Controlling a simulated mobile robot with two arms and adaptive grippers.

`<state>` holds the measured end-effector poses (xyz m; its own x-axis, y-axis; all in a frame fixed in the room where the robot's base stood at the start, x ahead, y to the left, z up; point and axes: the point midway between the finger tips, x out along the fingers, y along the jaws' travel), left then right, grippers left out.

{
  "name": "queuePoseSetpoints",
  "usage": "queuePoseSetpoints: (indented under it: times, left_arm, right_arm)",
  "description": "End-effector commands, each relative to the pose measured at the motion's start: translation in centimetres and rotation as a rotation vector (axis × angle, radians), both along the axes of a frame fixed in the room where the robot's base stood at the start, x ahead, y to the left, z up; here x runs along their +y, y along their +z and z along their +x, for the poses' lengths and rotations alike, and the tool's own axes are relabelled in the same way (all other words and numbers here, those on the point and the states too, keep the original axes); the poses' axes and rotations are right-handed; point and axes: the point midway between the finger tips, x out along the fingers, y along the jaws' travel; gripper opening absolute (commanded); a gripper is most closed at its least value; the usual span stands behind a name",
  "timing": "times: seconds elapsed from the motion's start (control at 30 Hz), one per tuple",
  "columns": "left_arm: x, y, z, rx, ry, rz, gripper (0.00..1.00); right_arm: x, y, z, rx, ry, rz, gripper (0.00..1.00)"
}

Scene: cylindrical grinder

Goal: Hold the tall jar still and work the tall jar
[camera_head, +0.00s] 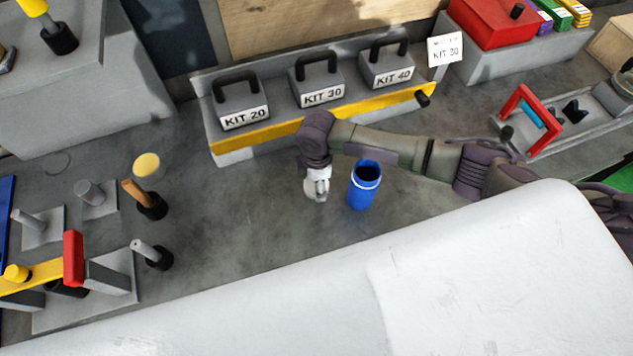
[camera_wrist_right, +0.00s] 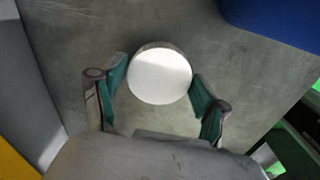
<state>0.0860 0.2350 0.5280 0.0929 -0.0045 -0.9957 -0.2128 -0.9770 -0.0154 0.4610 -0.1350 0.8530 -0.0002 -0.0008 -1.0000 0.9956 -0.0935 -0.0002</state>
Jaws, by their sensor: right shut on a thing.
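The tall jar (camera_head: 362,190) is blue with a pale ring near its top. It stands upright on the grey bench in the head view, and its dark mouth is uncovered. My right gripper (camera_head: 318,192) is just left of the jar, apart from it, and points down. It is shut on a white round piece (camera_wrist_right: 160,76), which looks like a lid. In the right wrist view this piece lies between the green-padded fingers (camera_wrist_right: 162,88). Part of a blue surface (camera_wrist_right: 275,20), probably the jar, shows at the upper right there. My left gripper is out of view.
A rack with a yellow front strip (camera_head: 260,137) holds the KIT 20, KIT 30 and KIT 40 weights behind my right arm. A yellow disc (camera_head: 147,164) and several posts stand left. A white surface (camera_head: 300,300) fills the front. Bare bench lies left of my right gripper.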

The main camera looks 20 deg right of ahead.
Motion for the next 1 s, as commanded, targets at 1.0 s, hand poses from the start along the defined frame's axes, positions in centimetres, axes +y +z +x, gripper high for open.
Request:
queuePoseSetpoints:
  times: [1.0]
  left_arm:
    - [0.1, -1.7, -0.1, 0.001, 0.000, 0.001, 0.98]
  right_arm:
    - [0.0, 10.0, 0.0, 0.000, -0.001, 0.001, 0.56]
